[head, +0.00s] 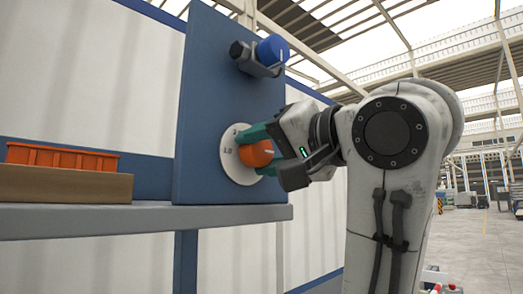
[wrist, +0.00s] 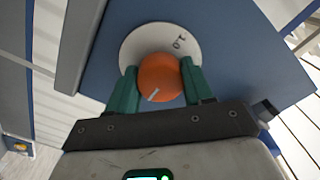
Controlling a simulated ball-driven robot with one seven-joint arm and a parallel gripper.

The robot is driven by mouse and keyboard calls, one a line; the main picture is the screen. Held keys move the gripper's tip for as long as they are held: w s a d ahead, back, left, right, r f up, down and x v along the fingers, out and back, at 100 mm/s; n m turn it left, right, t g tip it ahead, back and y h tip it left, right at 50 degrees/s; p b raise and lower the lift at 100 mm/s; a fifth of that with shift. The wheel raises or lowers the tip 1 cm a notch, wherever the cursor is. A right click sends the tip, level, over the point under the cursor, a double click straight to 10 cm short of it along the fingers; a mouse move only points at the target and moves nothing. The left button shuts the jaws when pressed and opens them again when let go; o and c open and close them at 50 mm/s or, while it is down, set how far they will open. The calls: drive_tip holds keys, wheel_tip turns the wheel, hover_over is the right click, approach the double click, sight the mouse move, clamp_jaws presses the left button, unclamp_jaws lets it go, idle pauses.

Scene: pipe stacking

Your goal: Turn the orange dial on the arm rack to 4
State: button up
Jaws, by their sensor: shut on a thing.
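The orange dial (head: 257,153) sits on a round white scale plate (head: 232,170) on a blue upright panel (head: 205,110). My gripper (head: 262,150) is at the panel with its green fingers shut on the dial, one on each side. In the wrist view the dial (wrist: 160,77) fills the space between the fingers, and a pale pointer line shows on its face toward the lower left. Marks resembling "1.0" show on the white plate, but most of its scale is hidden or too small to read.
A blue knob on a dark fitting (head: 271,52) juts from the panel above my gripper. A grey shelf (head: 150,217) runs left below the dial, bearing a brown box (head: 65,185) and an orange tray (head: 62,157). Open floor shows at right.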

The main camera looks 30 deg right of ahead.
drive_tip(key=shift+f, duration=0.15)
drive_tip(key=o, duration=1)
drive_tip(key=shift+s, duration=0.1)
drive_tip(key=shift+b+v, duration=1.35)
drive_tip(key=shift+v, duration=3.9)
